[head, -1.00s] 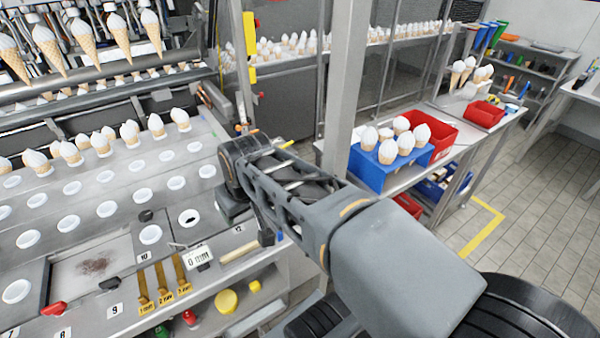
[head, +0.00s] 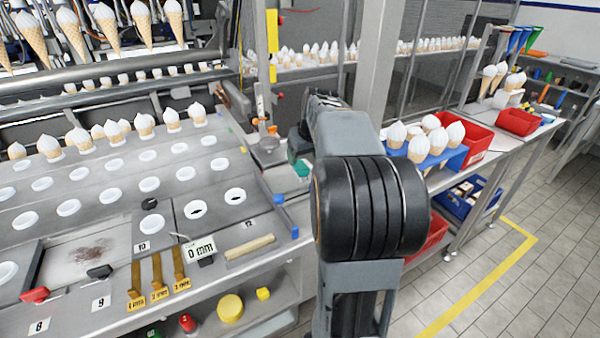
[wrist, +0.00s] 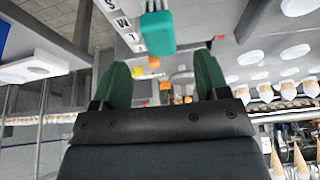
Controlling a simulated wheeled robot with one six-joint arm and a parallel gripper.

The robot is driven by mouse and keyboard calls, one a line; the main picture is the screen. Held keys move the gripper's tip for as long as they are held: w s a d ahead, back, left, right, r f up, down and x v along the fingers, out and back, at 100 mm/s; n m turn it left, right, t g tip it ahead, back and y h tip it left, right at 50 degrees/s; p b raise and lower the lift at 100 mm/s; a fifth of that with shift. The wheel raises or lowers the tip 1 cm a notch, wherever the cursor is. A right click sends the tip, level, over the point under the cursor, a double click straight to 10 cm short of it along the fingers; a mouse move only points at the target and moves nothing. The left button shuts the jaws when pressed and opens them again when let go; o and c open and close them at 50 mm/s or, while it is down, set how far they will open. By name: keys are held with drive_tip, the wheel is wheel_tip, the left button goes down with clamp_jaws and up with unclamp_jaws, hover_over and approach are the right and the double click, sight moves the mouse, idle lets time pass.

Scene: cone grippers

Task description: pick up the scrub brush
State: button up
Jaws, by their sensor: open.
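A teal block with pale prongs (wrist: 157,33) is at the top of the wrist view, just beyond my fingers and left of the midline between the fingertips. It may be the scrub brush, but I cannot be sure. My gripper (wrist: 162,62) has dark green fingers spread apart, with nothing between them. In the head view my arm hides most of the gripper. A small green patch (head: 302,168) shows at the arm's left edge, beside the counter's right end; I cannot tell whether it is a finger or the block.
The steel counter (head: 110,222) on the left has round holes, numbered labels and a wooden stick (head: 250,247). A steel post (head: 375,70) stands behind my arm. At right are a blue cone holder (head: 440,160) and a red bin (head: 518,122). The tiled floor at lower right is clear.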

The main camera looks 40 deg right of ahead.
sight(301, 165)
drive_tip(key=shift+x, duration=3.2)
drive_tip(key=shift+c, duration=0.5)
drive_tip(key=c, duration=0.9)
